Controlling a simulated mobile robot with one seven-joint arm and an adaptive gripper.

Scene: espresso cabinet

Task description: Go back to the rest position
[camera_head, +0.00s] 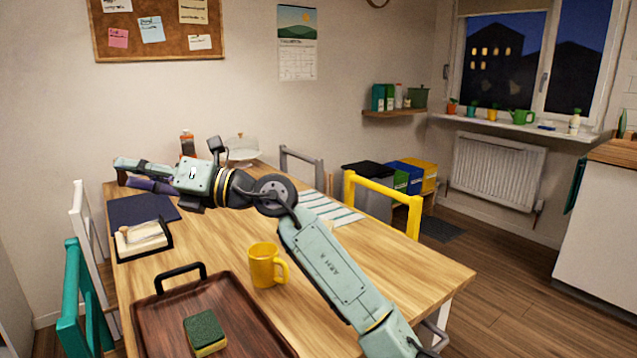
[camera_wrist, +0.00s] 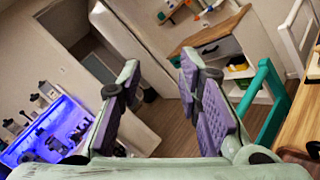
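My gripper (camera_head: 133,172) points left over the far left part of the wooden table (camera_head: 400,264). In the wrist view my gripper (camera_wrist: 159,72) has its two purple-padded fingers spread apart. Nothing is between them, so it is open and empty. My arm stretches across the table from the lower right, above the tabletop. The wrist view looks past the table into the room, with a tilted horizon.
A yellow mug (camera_head: 263,266) stands near a brown tray (camera_head: 167,324) holding a sponge (camera_head: 205,333). A dark mat (camera_head: 140,209) and a black holder (camera_head: 143,240) lie left. Chairs surround the table. A blue-lit cabinet (camera_wrist: 50,128) shows in the wrist view.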

